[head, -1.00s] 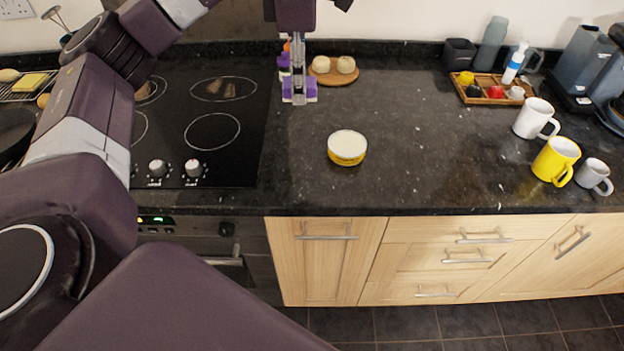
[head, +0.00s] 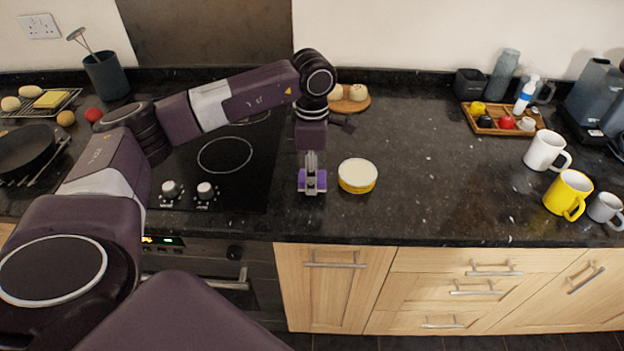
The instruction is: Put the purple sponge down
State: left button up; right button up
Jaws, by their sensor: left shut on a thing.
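The purple sponge (head: 321,182) shows as purple blocks on both sides of my left gripper's fingers, in the head view. My left gripper (head: 311,183) points down and is shut on it. The sponge is just left of a yellow tub with a pale top (head: 357,176), close to the right edge of the black hob. I cannot tell whether the sponge touches the dark granite worktop (head: 425,190). The fingers hide its middle. My right gripper does not show.
A wooden board with pale round things (head: 362,103) stands behind. A tray of small items (head: 466,119), a white mug (head: 545,150), a yellow mug (head: 568,194) and a grey mug (head: 604,208) are at right. The worktop's middle is clear.

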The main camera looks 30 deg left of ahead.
pick_arm(q)
notch_tip(320, 180, down, 2)
jog(key=shift+f, duration=0.1)
jog(key=shift+f, duration=0.15)
jog(key=o, duration=1)
jog(key=shift+r, duration=0.3)
jog(key=shift+w+r, duration=0.1)
jog(key=shift+r, duration=0.2)
notch_tip(320, 180, up, 11)
jog(key=b, duration=0.2)
jog(key=shift+r+b, duration=0.1)
jog(key=shift+b, duration=0.25)
